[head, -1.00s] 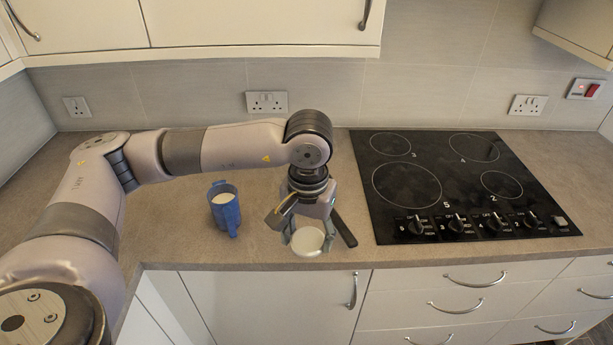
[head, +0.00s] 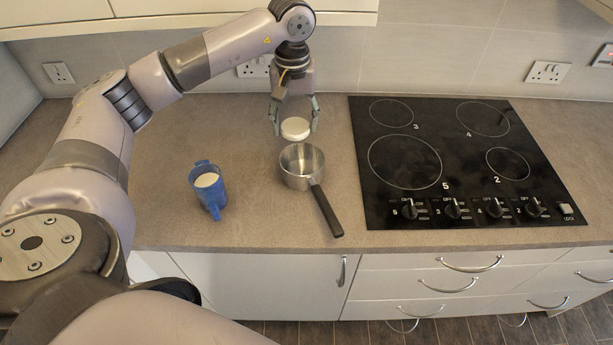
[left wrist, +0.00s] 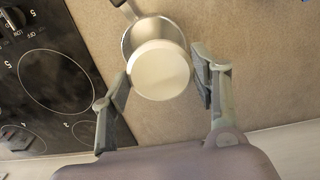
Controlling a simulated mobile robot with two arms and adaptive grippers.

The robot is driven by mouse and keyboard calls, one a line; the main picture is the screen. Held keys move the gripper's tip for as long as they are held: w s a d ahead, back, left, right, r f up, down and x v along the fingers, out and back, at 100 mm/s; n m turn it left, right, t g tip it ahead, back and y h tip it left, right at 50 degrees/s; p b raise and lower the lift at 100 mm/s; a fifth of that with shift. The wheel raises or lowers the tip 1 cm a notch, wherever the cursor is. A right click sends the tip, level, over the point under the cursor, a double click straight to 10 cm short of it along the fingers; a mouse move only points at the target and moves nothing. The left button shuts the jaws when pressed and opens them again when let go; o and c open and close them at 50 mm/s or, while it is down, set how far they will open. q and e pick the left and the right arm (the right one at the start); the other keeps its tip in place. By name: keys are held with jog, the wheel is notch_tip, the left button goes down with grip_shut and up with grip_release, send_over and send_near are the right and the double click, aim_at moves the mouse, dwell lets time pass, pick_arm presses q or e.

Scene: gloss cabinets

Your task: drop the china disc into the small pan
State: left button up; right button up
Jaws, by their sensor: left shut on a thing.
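The white round china disc (head: 295,128) is held between the fingers of my left gripper (head: 294,122), above the counter. The small pan (head: 302,165) is steel with a black handle pointing to the front right. It stands on the counter, and the disc appears just behind and above its rim in the head view. In the left wrist view my gripper (left wrist: 164,82) has the disc (left wrist: 160,70) between its fingers. The disc covers part of the pan (left wrist: 152,28) there. My right gripper is not in view.
A blue mug (head: 211,192) with white contents stands on the counter left of the pan. The black hob (head: 440,160) lies to the right, its rings empty. The counter (head: 265,225) in front of the pan is clear. Wall cabinets (head: 190,15) hang above the arm.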

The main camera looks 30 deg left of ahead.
pick_arm(q)
jog(key=f+b, duration=0.1)
jog(key=f, duration=0.2)
jog(key=shift+w+f, duration=0.15)
jog(key=shift+w, duration=0.05)
jog(key=o, duration=0.7)
jog(key=shift+s, duration=0.1)
jog(key=o, duration=0.4)
jog(key=shift+o, duration=0.6)
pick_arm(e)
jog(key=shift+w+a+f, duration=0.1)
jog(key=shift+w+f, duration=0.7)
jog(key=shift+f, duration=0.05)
pick_arm(q)
notch_tip(320, 180, up, 12)
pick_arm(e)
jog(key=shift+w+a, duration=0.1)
pick_arm(q)
jog(key=shift+f, duration=0.1)
